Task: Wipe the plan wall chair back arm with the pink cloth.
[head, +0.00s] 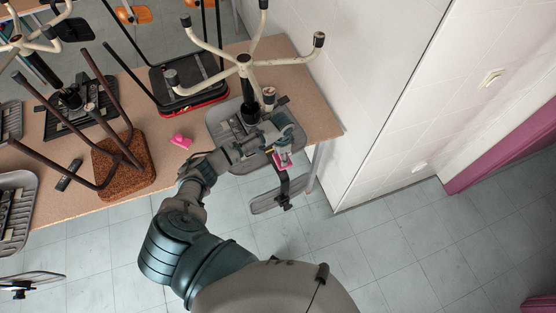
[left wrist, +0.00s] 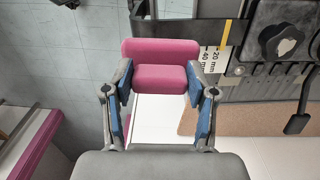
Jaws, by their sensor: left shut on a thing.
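The pink cloth (head: 285,161) is a small folded pad. My left gripper (head: 283,149) is shut on it, and in the left wrist view the cloth (left wrist: 160,76) sits between the two blue-padded fingers (left wrist: 163,108). An upturned grey office chair lies with its seat (head: 216,117) on the table near the wall. Its black back arm (head: 283,184) runs down past the table edge to the grey backrest (head: 268,204). In the left wrist view the black arm (left wrist: 185,33) is directly behind the cloth; I cannot tell whether they touch. My right gripper is not in view.
The brown table (head: 88,205) carries other upturned chairs, a brown stool seat (head: 124,164), a second pink item (head: 181,141) and a dark remote-like object (head: 69,175). The white wall (head: 372,60) stands close on the right. Tiled floor (head: 410,245) is clear in front.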

